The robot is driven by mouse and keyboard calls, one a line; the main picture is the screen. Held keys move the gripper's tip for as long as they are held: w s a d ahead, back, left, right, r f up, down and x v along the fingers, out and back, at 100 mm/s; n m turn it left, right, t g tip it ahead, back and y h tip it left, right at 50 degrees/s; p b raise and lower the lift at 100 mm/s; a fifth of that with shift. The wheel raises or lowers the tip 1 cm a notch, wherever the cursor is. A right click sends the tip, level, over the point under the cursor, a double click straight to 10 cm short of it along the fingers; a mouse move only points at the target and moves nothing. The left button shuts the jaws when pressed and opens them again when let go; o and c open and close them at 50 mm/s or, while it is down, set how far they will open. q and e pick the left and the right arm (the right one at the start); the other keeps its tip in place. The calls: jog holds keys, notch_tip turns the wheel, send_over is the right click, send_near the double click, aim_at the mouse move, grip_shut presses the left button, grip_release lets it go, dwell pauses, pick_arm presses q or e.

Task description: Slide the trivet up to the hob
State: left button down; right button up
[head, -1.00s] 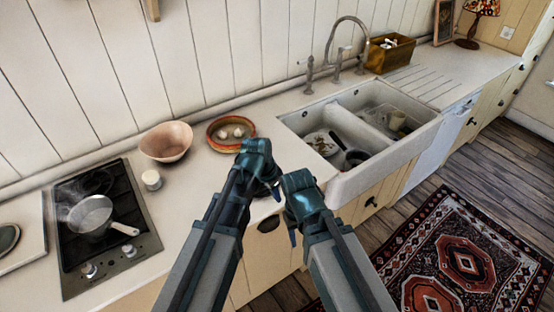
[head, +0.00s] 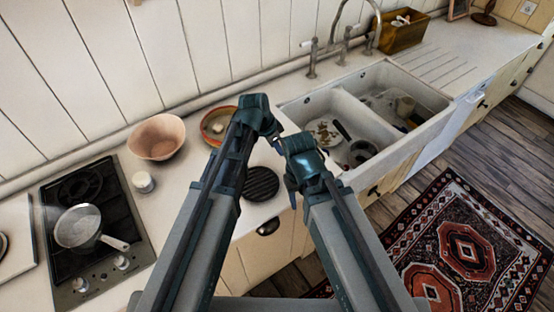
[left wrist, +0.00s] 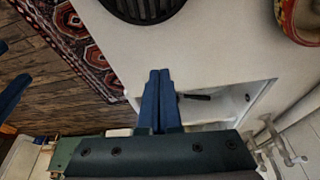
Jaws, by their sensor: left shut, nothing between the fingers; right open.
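The trivet (head: 261,184) is a round black ridged disc lying flat on the counter near its front edge, left of the sink. Part of it shows at the top of the left wrist view (left wrist: 143,8). The hob (head: 117,205) is at the left, with bare counter between it and the trivet. My left gripper (head: 279,143) is beyond the trivet, beside the sink corner, apart from it. Its blue fingers are together and empty in the left wrist view (left wrist: 160,76). My right gripper (head: 292,196) is open to the right of the trivet; its fingers are partly hidden.
A steaming pan (head: 77,226) sits on the hob, its handle pointing right. A pink bowl (head: 157,137), a small white pot (head: 143,182) and an orange-rimmed dish (head: 215,127) stand along the back. The sink (head: 335,108) at the right holds dishes.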

pick_arm(q)
jog(key=shift+s, duration=0.15)
jog(key=b, duration=1)
send_near(285, 171)
jog(key=d+f, duration=0.1)
jog(key=f, duration=0.1)
jog(key=w+d+f, duration=0.2)
jog(key=f, duration=0.1)
jog(key=shift+w+d+f, duration=0.1)
jog(key=shift+f, duration=0.2)
jog(key=shift+a+f, duration=0.1)
jog(key=shift+a, duration=0.15)
jog(key=a, duration=0.1)
jog(key=s+a, duration=0.2)
jog(key=shift+r, duration=0.25)
jog(key=shift+w, duration=0.1)
